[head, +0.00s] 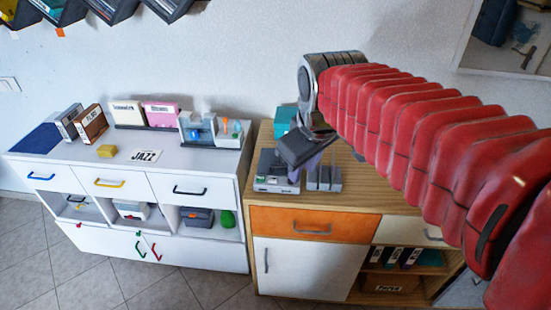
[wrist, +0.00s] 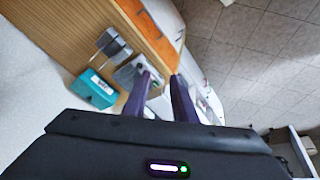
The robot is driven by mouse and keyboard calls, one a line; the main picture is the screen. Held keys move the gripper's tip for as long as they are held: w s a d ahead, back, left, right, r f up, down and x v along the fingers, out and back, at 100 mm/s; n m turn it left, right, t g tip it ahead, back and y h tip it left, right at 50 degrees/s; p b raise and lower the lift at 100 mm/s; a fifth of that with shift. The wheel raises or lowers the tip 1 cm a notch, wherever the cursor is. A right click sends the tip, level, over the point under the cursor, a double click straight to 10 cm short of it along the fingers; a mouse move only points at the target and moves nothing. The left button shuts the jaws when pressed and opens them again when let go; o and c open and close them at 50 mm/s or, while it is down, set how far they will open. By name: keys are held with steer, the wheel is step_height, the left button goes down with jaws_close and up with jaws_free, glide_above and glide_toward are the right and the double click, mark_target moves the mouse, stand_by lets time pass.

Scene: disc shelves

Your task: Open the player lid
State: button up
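The player (head: 275,180), a small grey box with a darker upright part at its back, sits at the left front of the wooden cabinet top. In the wrist view the player (wrist: 127,74) is partly covered by my left finger. I cannot clearly make out its lid. My gripper (head: 299,178) hangs over the right side of the player, pointing down and left. In the wrist view my gripper (wrist: 163,77) has two purple fingers standing apart with nothing between them. I cannot tell whether a finger touches the player.
Grey upright blocks (head: 323,179) stand just right of the player. A teal box (head: 284,120) stands behind it, partly hidden by my gripper. A white cabinet (head: 190,160) with discs and small items is to the left. The wooden top (head: 365,195) is clear to the right.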

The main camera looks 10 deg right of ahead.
steer(key=w+f+n+g, duration=0.1)
steer(key=w+n, duration=0.3)
steer(key=w, duration=0.6)
steer(key=w+f+n+g, duration=0.1)
steer(key=w+f+n, duration=0.3)
steer(key=w, duration=0.7)
steer(key=shift+w+a+n, duration=0.2)
steer(key=shift+a+n, duration=0.15)
steer(key=shift+n, duration=0.15)
steer(key=shift+f+h, duration=0.2)
steer(key=shift+h, duration=0.1)
glide_above(278, 173)
steer(key=s+x, duration=0.1)
steer(key=x, duration=0.7)
steer(key=s+a+x, duration=0.1)
steer(key=x, duration=0.4)
steer(key=shift+s+f, duration=0.3)
steer(key=shift+c, duration=0.3)
jaws_close()
steer(key=shift+w+r, duration=0.1)
